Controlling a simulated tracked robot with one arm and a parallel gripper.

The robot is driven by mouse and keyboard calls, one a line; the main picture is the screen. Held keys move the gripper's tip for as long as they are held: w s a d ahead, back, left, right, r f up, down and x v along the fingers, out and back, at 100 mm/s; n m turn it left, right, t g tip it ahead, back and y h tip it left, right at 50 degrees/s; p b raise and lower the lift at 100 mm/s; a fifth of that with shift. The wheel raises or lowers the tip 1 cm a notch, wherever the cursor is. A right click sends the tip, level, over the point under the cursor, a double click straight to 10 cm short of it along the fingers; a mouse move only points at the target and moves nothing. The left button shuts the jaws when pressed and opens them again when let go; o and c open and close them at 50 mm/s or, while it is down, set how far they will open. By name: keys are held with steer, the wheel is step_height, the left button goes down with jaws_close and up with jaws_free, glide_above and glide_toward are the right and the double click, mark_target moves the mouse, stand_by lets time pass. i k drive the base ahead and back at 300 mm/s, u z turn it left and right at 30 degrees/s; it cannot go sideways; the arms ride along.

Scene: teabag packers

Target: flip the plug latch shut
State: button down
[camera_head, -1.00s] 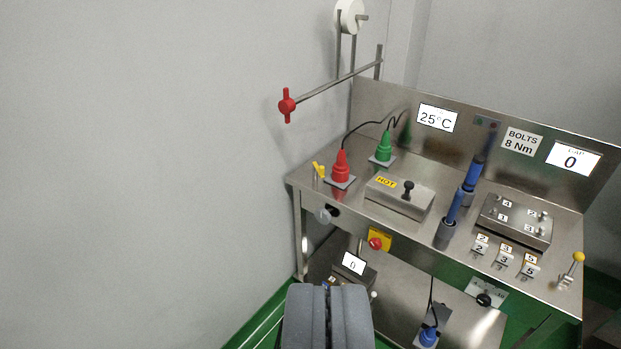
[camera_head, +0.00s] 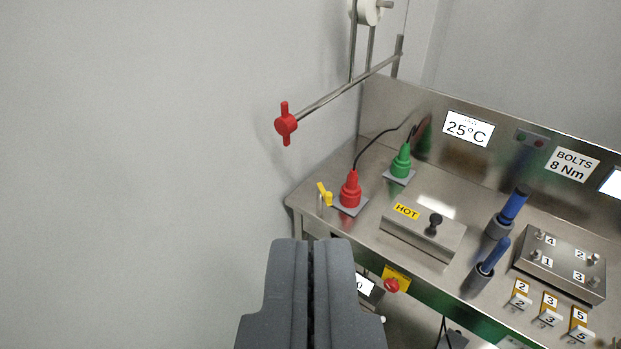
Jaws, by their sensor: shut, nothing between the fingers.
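A red plug (camera_head: 350,190) stands upright on a small grey plate at the left end of the steel bench. A small yellow lever (camera_head: 325,194), which looks like the plug latch, sticks up just left of the red plug on a short post, tilted. I cannot tell whether it touches the plug. A green plug (camera_head: 401,162) stands on its own plate behind and to the right. My gripper (camera_head: 311,245) is shut and empty, at the lower middle of the view, in front of the bench's left edge and apart from the latch and plugs.
A red-ended rod (camera_head: 286,125) juts out above the bench's left end. A steel box marked HOT (camera_head: 422,232) sits right of the red plug, and a red button (camera_head: 391,285) is on the bench front. Blue-handled tools (camera_head: 514,206) stand further right. The left side is open beside a plain wall.

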mark_target(327, 196)
steer(key=i, duration=0.9)
steer(key=z, duration=0.05)
